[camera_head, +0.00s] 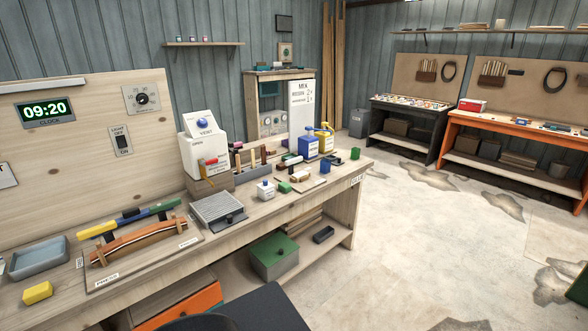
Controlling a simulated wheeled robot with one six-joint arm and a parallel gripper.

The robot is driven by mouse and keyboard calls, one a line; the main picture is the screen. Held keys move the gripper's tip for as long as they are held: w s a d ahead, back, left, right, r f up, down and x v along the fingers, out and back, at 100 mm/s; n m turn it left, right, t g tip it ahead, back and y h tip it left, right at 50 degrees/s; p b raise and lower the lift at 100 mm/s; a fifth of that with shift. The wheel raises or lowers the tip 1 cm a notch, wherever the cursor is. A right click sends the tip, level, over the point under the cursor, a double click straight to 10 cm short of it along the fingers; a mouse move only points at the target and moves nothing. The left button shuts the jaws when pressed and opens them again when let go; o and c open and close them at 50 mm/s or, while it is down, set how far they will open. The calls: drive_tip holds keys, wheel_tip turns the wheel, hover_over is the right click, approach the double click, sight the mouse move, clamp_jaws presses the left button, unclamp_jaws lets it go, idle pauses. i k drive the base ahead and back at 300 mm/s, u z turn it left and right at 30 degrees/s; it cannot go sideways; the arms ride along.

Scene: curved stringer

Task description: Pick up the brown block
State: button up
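A small brown piece (301,175) that may be the brown block lies on the right half of the long wooden workbench (345,188), among other small items. It is too small to make out its exact shape, and a pale part shows beside it. A flat wooden board (310,185) lies close to it. My gripper is not in view, so its state does not show.
A green block (285,187), a white bottle (266,190), a blue bottle (308,145) and a yellow bottle (325,140) crowd the bench's right half. A curved strip in a press (138,242) and a yellow block (38,292) are left. Floor right of the bench is open.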

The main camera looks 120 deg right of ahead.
sight(281, 167)
drive_tip(key=z, duration=5)
drive_tip(key=k, duration=1.05)
drive_tip(key=z, duration=0.85)
drive_tip(key=i, duration=2.45)
drive_tip(key=u, duration=0.4)
